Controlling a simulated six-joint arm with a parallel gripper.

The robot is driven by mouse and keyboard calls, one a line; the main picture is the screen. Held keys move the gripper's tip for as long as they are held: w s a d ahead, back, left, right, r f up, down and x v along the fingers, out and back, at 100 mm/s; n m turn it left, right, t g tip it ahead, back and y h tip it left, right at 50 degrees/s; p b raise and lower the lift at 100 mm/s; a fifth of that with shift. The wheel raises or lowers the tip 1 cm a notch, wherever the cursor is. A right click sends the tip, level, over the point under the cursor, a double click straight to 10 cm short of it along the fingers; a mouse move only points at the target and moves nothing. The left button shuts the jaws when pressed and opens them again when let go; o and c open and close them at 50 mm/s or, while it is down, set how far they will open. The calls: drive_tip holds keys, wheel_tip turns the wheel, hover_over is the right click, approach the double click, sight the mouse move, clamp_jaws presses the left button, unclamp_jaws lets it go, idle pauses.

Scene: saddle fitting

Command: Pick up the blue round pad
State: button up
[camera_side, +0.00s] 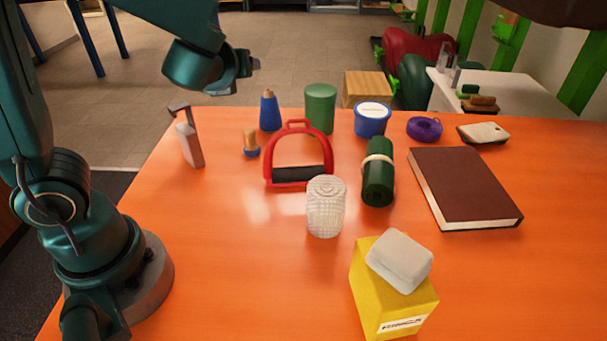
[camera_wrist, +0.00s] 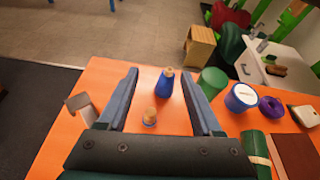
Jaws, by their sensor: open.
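A small piece with a blue round pad (camera_side: 251,153) at its base and a tan upright grip stands on the orange table, left of the red stirrup. In the wrist view the blue round pad (camera_wrist: 149,123) shows between my fingers, nearer the palm than the tips. My gripper (camera_side: 246,66) is open and empty, high above the back left of the table and apart from everything. In the wrist view, my gripper (camera_wrist: 160,72) has its two fingers wide apart.
A blue cone-shaped bottle (camera_side: 270,112) stands just behind the pad. A green cup (camera_side: 320,108) and blue tub (camera_side: 371,122) stand behind.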

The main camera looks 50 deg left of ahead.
hover_over(248, 135)
drive_tip(key=s+d, duration=0.2)
wheel_tip(248, 135, down, 8)
wheel_tip(248, 135, down, 6)
drive_tip(key=shift+d+f, duration=0.1)
drive_tip(key=shift+f, duration=0.15)
drive_tip(key=shift+x, duration=3.9)
drive_tip(key=shift+d+f, duration=0.1)
drive_tip(key=shift+f, duration=0.1)
clamp_jaws()
